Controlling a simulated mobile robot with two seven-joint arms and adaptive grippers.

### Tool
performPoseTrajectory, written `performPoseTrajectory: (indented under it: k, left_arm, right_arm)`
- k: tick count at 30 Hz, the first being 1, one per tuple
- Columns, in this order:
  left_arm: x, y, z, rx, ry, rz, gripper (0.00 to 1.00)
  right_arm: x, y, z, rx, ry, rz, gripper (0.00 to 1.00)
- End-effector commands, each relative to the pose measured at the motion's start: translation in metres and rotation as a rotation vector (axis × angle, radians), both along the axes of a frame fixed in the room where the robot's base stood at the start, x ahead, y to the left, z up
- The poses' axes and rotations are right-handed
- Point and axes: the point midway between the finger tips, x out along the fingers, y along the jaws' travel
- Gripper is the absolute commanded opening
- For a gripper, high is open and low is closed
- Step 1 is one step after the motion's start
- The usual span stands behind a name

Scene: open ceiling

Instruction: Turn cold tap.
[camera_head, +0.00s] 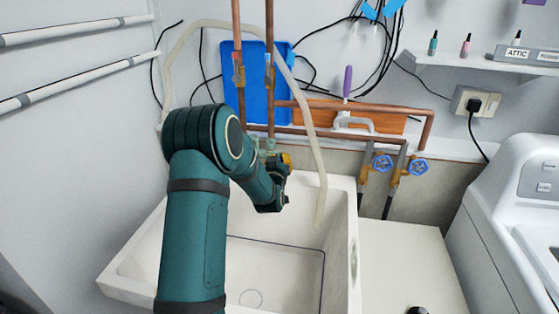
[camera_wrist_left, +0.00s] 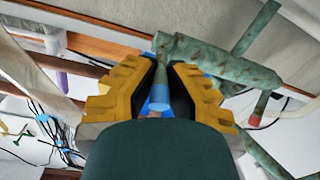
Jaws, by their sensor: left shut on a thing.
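The tap (camera_head: 268,144) is a weathered green fitting above the back of the white sink (camera_head: 135,268), largely hidden behind my left arm in the head view. In the left wrist view the green tap body (camera_wrist_left: 215,55) runs across the top. Its cold handle, a green lever with a blue band (camera_wrist_left: 152,103), lies between my left fingers. My left gripper (camera_wrist_left: 164,72), with yellow and black fingers, is shut on this handle. In the head view only a bit of the left gripper (camera_head: 286,160) shows past the wrist. A red-banded handle (camera_wrist_left: 260,106) is to the right. My right gripper is out of view.
Copper pipes (camera_head: 270,85) run down the wall above the tap. A pale hose (camera_head: 312,125) hangs into the sink. Two blue valve wheels (camera_head: 418,167) are on pipes to the right. A white washing machine (camera_head: 500,235) stands at the far right. The sink basin is empty.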

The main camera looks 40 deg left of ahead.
Motion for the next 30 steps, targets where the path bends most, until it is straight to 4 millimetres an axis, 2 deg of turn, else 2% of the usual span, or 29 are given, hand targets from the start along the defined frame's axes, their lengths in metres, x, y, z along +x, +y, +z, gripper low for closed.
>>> performPoseTrajectory:
  k: [17,23,30]
  left_arm:
    - [0.002,0.001,0.009,-0.017,0.03,0.001,0.0]
    - [0.004,0.002,0.017,-0.066,0.118,0.001,0.0]
    - [0.009,0.005,0.028,-0.156,0.283,0.0,0.0]
  right_arm:
    - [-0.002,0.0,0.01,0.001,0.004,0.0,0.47]
    - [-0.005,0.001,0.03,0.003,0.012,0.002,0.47]
    - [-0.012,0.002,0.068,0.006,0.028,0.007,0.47]
